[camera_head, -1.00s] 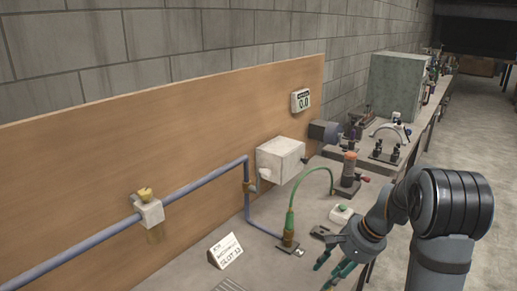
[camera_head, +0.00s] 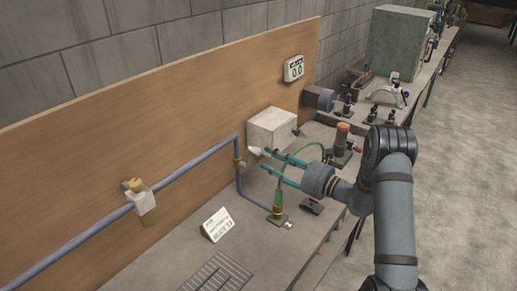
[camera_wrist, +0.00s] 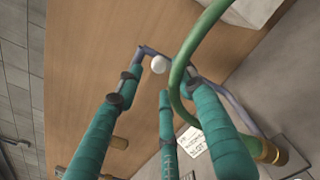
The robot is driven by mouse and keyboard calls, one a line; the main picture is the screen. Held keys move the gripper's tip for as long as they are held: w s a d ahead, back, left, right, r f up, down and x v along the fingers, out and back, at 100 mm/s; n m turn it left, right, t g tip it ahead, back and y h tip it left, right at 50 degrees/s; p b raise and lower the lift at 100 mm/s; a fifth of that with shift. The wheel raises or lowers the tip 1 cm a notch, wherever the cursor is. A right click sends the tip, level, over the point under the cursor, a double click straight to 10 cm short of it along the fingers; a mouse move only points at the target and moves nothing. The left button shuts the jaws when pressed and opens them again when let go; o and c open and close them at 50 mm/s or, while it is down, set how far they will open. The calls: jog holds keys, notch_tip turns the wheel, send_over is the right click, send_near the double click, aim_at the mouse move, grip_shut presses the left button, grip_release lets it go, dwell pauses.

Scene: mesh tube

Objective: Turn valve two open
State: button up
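My gripper (camera_head: 266,159) has teal fingers, spread open and pointing left toward the board. It is near a white rounded knob (camera_head: 255,151) beside the white box (camera_head: 272,130). In the wrist view the white knob (camera_wrist: 159,64) appears between and beyond the open fingertips (camera_wrist: 158,80); contact cannot be told. A brass valve fitting (camera_head: 239,162) sits on the blue pipe (camera_head: 190,168) just left of the fingertips. A white block valve with a yellow top (camera_head: 141,199) sits further left on the pipe. No valve number is readable.
A green hose (camera_head: 323,149) arches close by my gripper and crosses the wrist view (camera_wrist: 175,75). A white placard (camera_head: 217,224) and a grate (camera_head: 217,272) are on the bench. A display (camera_head: 294,68) reads 0.0. A red-topped cylinder (camera_head: 341,139) stands right.

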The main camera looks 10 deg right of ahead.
aim_at(259, 153)
jog(key=p+x, duration=0.2)
jog(key=x, duration=0.4)
jog(key=shift+w+a, duration=0.1)
jog(key=shift+c, duration=1.4)
grip_shut()
